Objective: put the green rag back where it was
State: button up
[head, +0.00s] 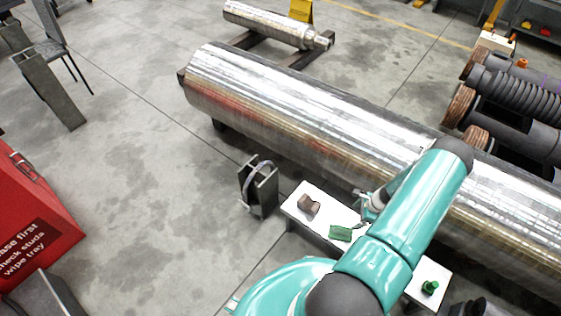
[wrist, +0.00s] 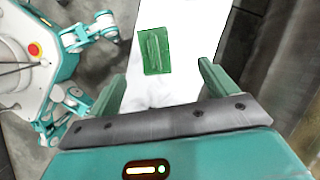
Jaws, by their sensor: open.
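The green rag (head: 341,233) lies on a narrow white bench top (head: 325,240), near a brown block (head: 309,204). In the wrist view the rag (wrist: 155,51) is a small green rectangle with a raised fold down its middle, flat on the white surface (wrist: 191,75). My gripper (wrist: 158,80) is open, its two green fingers set wide apart on either side of the bench strip. The rag shows ahead of and between the fingers, not touched by them. In the head view my gripper (head: 365,207) is partly hidden by my teal arm and is beside the rag.
A long metal cylinder (head: 300,105) runs behind the bench. A small green object (head: 430,287) stands on the bench's right end, beyond my arm. A grey metal stand (head: 259,188) is left of the bench. A red cabinet (head: 32,215) is at far left; open floor lies between.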

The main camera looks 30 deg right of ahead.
jog(key=w+a+r+n+h, duration=0.1)
jog(key=w+r+n, duration=0.4)
jog(key=r, duration=0.6)
jog(key=w+a+r+n, duration=0.1)
jog(key=w+r+n, duration=0.1)
jog(key=w+r, duration=0.7)
jog(key=w+a+r+n+h, duration=0.1)
jog(key=a+r+n, duration=0.1)
jog(key=a+r, duration=0.35)
jog(key=w+a+r+n, duration=0.1)
jog(key=a+r+n, duration=0.15)
jog(key=r, duration=0.65)
jog(key=w+a+r+n+h, duration=0.1)
jog(key=a+r+n, duration=0.1)
jog(key=a+r, duration=0.35)
jog(key=s+a+r+n, duration=0.25)
jog(key=a+r, duration=0.45)
jog(key=r, duration=0.4)
jog(key=s+a+r+n+t, duration=0.2)
jog(key=s+a+r+n, duration=0.7)
jog(key=s+a, duration=0.7)
notch_tip(320, 180, up, 3)
jog(key=shift+a+r+n+t, duration=0.15)
jog(key=shift+a+n+t, duration=0.2)
jog(key=shift+a, duration=0.3)
